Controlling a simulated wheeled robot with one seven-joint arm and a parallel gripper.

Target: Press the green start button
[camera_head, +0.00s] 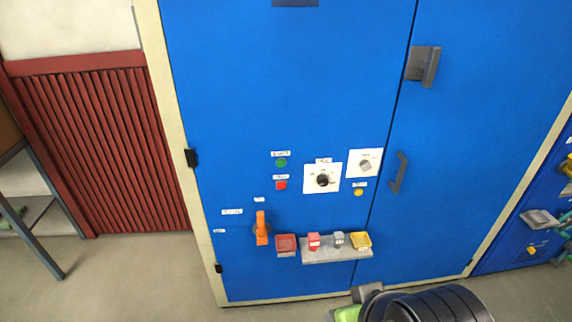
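The green start button (281,162) is a small round button on the blue cabinet door (290,90), under a small white label. Nothing covers the green button. Part of my arm, black with a green patch, shows at the bottom right of centre, in front of the cabinet's base. No gripper fingers can be made out, and nothing of mine touches the panel.
Right of the buttons are a black rotary knob (322,180), a grey switch (365,164) and a yellow button (358,192). Below are an orange lever (261,228) and a grey shelf (335,255) with small items. Door handles (399,172) protrude.

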